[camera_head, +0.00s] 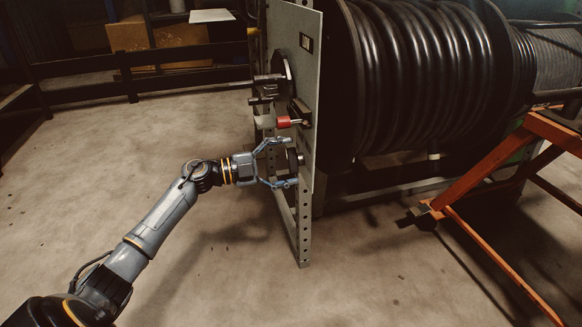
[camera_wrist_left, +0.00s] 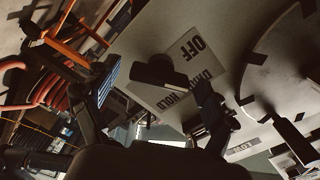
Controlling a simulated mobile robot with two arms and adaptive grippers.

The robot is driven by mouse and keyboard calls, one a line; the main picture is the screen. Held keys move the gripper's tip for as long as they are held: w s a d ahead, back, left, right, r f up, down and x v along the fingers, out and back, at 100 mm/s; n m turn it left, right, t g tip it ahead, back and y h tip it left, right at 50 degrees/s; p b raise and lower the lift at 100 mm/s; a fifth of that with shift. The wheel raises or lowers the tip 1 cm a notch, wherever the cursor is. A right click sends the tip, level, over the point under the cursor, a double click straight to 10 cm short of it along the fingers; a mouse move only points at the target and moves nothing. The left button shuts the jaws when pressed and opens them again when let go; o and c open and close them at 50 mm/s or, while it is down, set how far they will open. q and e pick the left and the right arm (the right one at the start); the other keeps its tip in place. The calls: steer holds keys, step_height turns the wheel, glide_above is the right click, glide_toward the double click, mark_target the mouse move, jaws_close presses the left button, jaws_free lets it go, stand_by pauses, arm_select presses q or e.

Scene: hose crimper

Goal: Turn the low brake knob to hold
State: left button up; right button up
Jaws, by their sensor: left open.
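The low brake knob (camera_wrist_left: 160,72) is a dark, elongated handle on a pale label plate (camera_wrist_left: 196,68) with OFF and HOLD legible and another word partly covered. In the wrist view the plate appears rotated; I cannot tell which mark the knob points to. In the head view the knob (camera_head: 292,158) sits low on the grey panel (camera_head: 312,80). My left gripper (camera_head: 286,162) is open in front of it, one finger above and one below. In the wrist view its fingers (camera_wrist_left: 157,88) stand either side of the knob, with gaps. My right gripper is out of view.
A red-handled part (camera_head: 290,121) and a dark wheel (camera_head: 282,72) with a clamp stand above the knob. A large reel of black hose (camera_head: 425,75) is behind the panel. An orange frame (camera_head: 500,165) stands right. The floor at left is clear.

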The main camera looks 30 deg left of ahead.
arm_select(q)
steer(key=shift+w+d, duration=0.3)
steer(key=shift+w, duration=0.05)
steer(key=shift+c, duration=0.2)
steer(key=c, duration=1.1)
